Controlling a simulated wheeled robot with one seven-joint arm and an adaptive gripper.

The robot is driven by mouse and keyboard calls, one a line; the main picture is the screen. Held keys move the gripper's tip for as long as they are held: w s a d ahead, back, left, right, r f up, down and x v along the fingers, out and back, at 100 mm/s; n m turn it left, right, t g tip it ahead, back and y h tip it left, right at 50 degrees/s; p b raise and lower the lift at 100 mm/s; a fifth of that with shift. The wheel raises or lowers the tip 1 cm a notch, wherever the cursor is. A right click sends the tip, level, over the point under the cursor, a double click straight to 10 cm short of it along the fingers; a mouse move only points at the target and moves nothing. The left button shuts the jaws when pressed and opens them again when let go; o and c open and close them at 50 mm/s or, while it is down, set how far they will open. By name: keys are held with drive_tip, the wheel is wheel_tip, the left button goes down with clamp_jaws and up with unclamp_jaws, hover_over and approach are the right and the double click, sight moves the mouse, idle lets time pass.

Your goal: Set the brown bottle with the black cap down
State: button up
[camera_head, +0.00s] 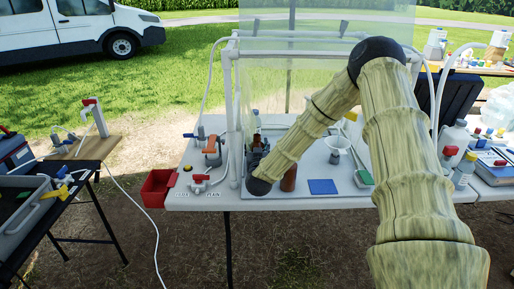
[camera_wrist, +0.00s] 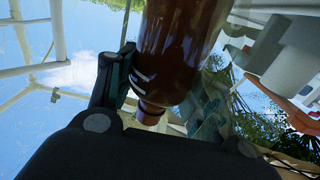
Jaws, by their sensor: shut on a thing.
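My gripper (camera_wrist: 165,100) is shut on a brown glossy bottle (camera_wrist: 178,45), which fills the upper middle of the wrist view, its narrow end toward the palm. I cannot make out a black cap there. In the head view my gripper (camera_head: 257,154) is at the left part of the white table (camera_head: 338,198), just beyond my dark wrist joint. A small brown shape there may be the held bottle; I cannot tell whether its base touches anything. Another brown bottle (camera_head: 289,179) stands on the table just right of my wrist.
A blue square mat (camera_head: 323,187) lies right of the standing bottle, with a white funnel (camera_head: 337,145) behind. A red bin (camera_head: 158,187) hangs at the table's left end. A white pipe frame (camera_head: 234,110) and clear sheet rise behind my gripper. White bottles stand at right.

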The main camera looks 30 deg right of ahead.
drive_tip(key=shift+f, duration=0.25)
drive_tip(key=o, duration=1.3)
drive_tip(key=b+v, duration=0.1)
drive_tip(key=v, duration=1.1)
drive_tip(key=shift+r, duration=0.15)
